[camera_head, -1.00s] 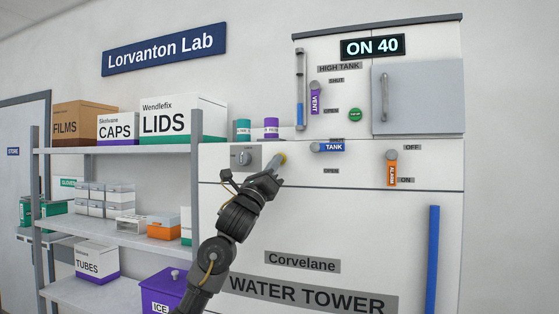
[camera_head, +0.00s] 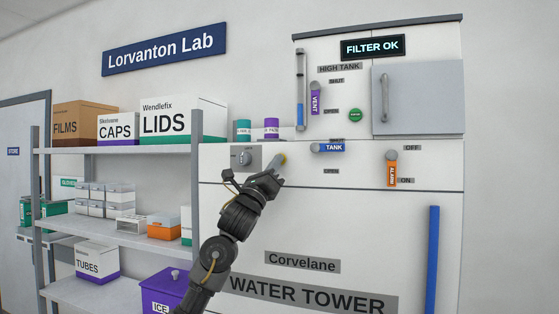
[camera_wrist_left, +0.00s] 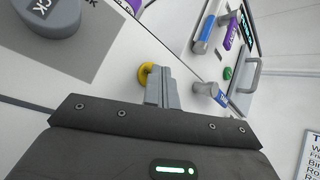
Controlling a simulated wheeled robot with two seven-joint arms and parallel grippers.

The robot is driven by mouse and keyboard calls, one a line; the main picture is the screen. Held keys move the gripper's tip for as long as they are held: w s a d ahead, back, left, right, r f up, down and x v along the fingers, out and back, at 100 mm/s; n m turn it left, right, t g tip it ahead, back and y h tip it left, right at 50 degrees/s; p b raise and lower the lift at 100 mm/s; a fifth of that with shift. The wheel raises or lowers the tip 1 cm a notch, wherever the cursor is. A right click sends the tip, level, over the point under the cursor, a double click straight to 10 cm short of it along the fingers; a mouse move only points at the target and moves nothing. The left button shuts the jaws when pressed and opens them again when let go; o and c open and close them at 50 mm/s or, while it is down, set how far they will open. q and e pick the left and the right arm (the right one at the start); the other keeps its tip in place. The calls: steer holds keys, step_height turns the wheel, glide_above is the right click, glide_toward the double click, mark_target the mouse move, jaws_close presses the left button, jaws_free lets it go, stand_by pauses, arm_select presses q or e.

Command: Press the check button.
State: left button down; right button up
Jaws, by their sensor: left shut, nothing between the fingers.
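A round yellow button (camera_head: 283,158) sits on the white front of the water tower (camera_head: 230,188), right of a grey knob panel. No readable label for it shows. My left gripper (camera_head: 277,164) is shut and empty, with its fingertips at the yellow button and partly covering it. In the left wrist view the closed fingertips (camera_wrist_left: 159,72) overlap the right side of the yellow button (camera_wrist_left: 145,75); I cannot tell whether they touch it. The display (camera_head: 373,47) at the top reads "FILTER OK". My right gripper is out of view.
The grey knob (camera_head: 246,158) is left of the yellow button. A blue TANK lever (camera_head: 328,148), purple VENT lever (camera_head: 315,98), green button (camera_head: 355,115) and orange ALARM lever (camera_head: 391,172) are to the right. Shelves (camera_head: 120,150) with boxes stand at left.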

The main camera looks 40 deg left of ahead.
arm_select(q)
steer(key=shift+s, duration=0.1)
stand_by(0.3)
steer(key=shift+s+d+b, duration=0.25)
steer(key=shift+s+b, duration=0.2)
steer(key=shift+s, duration=0.15)
steer(key=shift+s+f, duration=0.1)
steer(key=shift+s+d+b, duration=0.3)
steer(key=shift+s, duration=0.45)
steer(key=shift+s+d+b, duration=0.25)
steer(key=shift+s, duration=0.55)
steer(key=shift+s+d+b, duration=0.3)
steer(key=shift+s, duration=0.45)
